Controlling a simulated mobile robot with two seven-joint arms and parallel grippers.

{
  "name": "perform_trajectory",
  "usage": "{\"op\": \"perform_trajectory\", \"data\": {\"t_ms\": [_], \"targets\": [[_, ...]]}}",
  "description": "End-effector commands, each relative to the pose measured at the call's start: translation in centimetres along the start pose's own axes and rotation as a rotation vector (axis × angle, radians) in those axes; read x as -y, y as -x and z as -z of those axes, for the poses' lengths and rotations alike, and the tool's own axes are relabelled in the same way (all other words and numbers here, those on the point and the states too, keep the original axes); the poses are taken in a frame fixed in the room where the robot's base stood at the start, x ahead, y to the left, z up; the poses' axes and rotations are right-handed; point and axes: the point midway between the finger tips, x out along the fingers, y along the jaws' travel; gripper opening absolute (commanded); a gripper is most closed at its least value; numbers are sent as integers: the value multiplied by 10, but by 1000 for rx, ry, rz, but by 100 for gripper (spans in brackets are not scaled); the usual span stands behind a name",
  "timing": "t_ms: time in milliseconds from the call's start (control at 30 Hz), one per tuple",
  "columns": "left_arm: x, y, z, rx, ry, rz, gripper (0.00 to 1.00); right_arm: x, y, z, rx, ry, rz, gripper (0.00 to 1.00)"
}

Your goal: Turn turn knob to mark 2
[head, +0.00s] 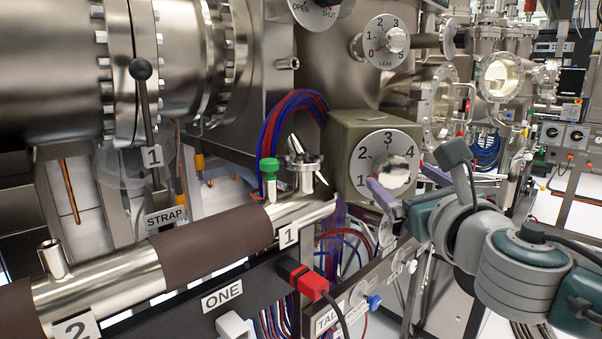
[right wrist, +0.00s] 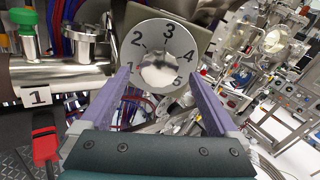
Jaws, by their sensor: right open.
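The turn knob is a silver knob (head: 397,174) on a round white dial (head: 386,148) numbered around its rim, on the front of an olive-grey box (head: 345,139). It also shows in the right wrist view, where the dial (right wrist: 170,35) reads 1 to 5 around the knob (right wrist: 160,71). I cannot tell for certain which mark the knob points at. My right gripper (head: 398,177) is open in front of the dial. Its purple fingers stand either side of the knob in the right wrist view (right wrist: 157,77), with no clear contact. My left gripper is out of view.
A similar LEAK dial (head: 380,30) is above and behind. A brown-sleeved pipe (head: 215,240) and a green-capped valve (head: 269,167) are left of the box. A panel with a red connector (head: 311,283) is below. Cables hang behind the box.

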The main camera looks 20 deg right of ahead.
Motion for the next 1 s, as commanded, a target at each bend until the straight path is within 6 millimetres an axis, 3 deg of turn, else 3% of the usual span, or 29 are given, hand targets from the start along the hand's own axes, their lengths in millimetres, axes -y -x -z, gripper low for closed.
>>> {"op": "perform_trajectory", "data": {"t_ms": [200,533,1000], "targets": [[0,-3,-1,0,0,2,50,0,-23,1,0,-2,1,96],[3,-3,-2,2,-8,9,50,0,-26,0,-1,-2,-1,96],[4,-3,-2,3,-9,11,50,0,-26,0,-1,-2,0,43]]}}
